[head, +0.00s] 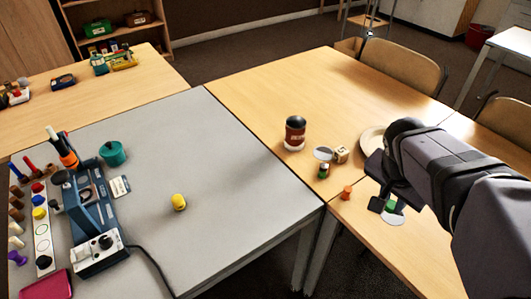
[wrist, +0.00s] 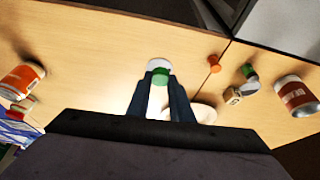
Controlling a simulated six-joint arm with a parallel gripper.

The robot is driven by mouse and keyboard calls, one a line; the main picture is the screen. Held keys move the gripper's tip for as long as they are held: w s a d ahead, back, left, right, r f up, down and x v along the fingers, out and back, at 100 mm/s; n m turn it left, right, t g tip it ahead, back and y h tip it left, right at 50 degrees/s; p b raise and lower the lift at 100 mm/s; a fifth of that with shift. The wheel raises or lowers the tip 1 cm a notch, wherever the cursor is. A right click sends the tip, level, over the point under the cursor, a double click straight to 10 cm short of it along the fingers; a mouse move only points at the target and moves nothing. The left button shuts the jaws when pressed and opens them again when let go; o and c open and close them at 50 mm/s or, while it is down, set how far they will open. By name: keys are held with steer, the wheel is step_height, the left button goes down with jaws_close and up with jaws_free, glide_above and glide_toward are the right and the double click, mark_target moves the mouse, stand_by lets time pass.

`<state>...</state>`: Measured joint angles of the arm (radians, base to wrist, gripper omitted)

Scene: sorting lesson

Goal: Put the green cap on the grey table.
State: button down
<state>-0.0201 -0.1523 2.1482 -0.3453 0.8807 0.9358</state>
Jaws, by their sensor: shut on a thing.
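My gripper (head: 385,204) is over the wooden table at the right in the head view, its jaws shut on the green cap (head: 391,206). In the wrist view the green cap (wrist: 160,77) sits between the two dark fingertips (wrist: 158,84). A white round disc (head: 393,219) shows just below the cap; in the wrist view the white disc (wrist: 158,64) shows just beyond it. I cannot tell whether the cap still touches it. The grey table (head: 240,215) is left of the wooden table, with much bare top.
On the grey table are a yellow piece (head: 179,202), a teal pot (head: 112,153) and a blue-grey device (head: 92,215) with a cable. On the wooden table stand a brown jar (head: 295,135), a wooden cube (head: 341,154), an orange piece (head: 347,192) and a pale plate (head: 371,139).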

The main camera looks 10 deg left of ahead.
steer(key=s+a+f+n+y+p, duration=0.15)
steer(key=s+a+n+p, duration=0.3)
steer(key=a, duration=0.95)
steer(key=s+a+f+n+y+p, duration=0.15)
steer(key=s+a+n+p, duration=0.3)
steer(key=a, duration=0.95)
steer(key=s+a+f+n+y+p, duration=0.1)
steer(key=s+a+n+y+p, duration=0.25)
steer(key=a, duration=1.05)
steer(key=w+a+r+n, duration=0.3)
steer(key=a+n, duration=0.3)
steer(key=a, duration=0.4)
steer(key=shift+r+g+b, duration=0.15)
steer(key=shift+g+b, duration=0.15)
steer(key=shift+g, duration=0.1)
steer(key=shift+a+n, duration=0.1)
steer(key=shift+n, duration=0.25)
steer(key=shift+f+p, duration=0.5)
steer(key=shift+f, duration=4.5)
